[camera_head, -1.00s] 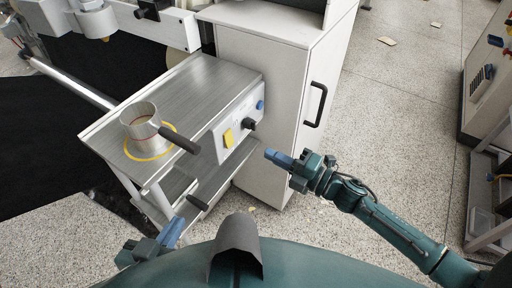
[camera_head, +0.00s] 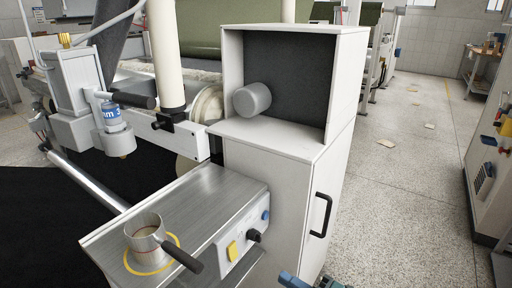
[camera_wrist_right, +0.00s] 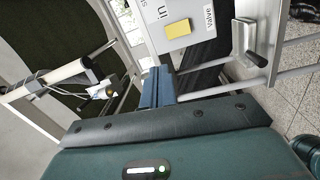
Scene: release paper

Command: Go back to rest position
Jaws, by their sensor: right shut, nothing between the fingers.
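My right gripper (camera_head: 296,281) shows only as a small blue and dark green part at the bottom edge of the head view, below the white cabinet door. In the right wrist view its blue fingers (camera_wrist_right: 158,86) are together with nothing between them. They point toward a light panel (camera_wrist_right: 188,35) with a yellow button and a "valve" label. They look apart from the panel. My left gripper is out of view.
A metal table (camera_head: 205,209) carries a round metal pot (camera_head: 145,230) with a dark handle over a yellow ring. The white cabinet (camera_head: 268,184) has a black handle (camera_head: 321,214) and a grey cylinder (camera_head: 252,98) in its open top. Speckled floor (camera_head: 400,190) to the right is mostly clear.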

